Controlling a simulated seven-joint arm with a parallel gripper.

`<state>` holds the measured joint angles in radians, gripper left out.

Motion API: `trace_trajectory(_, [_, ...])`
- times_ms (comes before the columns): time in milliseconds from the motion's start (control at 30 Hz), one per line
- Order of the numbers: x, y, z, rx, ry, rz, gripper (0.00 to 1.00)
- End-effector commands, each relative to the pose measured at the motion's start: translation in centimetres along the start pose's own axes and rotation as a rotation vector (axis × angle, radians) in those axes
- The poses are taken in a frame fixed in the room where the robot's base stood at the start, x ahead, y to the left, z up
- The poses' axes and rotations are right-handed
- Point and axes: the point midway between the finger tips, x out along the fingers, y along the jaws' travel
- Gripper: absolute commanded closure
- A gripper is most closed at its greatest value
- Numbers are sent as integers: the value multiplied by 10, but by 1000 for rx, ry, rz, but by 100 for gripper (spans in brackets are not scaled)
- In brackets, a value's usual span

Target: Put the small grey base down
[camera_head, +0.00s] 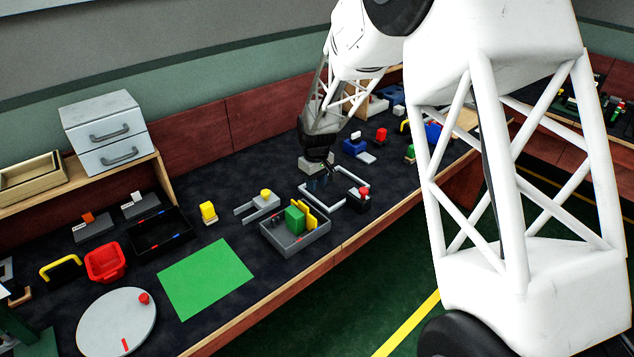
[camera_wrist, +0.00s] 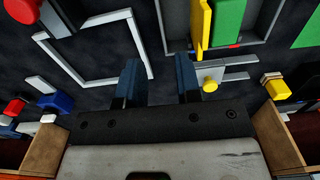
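My gripper (camera_head: 319,183) is low over the dark table in the head view, between a pale square frame and a grey forked piece. In the wrist view its two blue fingers (camera_wrist: 158,80) stand apart, with only dark table visible between them. No grey base shows in its grasp. The grey forked piece (camera_head: 258,207) with a yellow knob lies left of the gripper; part of it shows in the wrist view (camera_wrist: 232,60). Grey plates with an orange block (camera_head: 94,229) and a white block (camera_head: 141,207) lie farther left. I cannot tell which piece is the small grey base.
The pale frame (camera_head: 323,205) lies beside my gripper, with a red-knobbed block (camera_head: 358,199) at its corner. A grey tray (camera_head: 286,246) holds green and yellow parts. A green mat (camera_head: 205,278), red bin (camera_head: 104,262) and round grey disc (camera_head: 112,320) are left. The mat is clear.

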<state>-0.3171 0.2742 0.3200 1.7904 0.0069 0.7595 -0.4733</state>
Motion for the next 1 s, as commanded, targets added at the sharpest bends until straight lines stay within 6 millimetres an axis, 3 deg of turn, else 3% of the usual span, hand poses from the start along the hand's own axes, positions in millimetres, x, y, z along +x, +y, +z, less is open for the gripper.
trace_trajectory(333, [-2,0,2,3,1,1,68])
trace_trajectory(567, [-25,2,21,35,11,6,68])
trace_trajectory(767, [-65,4,59,98,29,16,68])
trace_trajectory(1000, [-116,1,118,192,53,29,68])
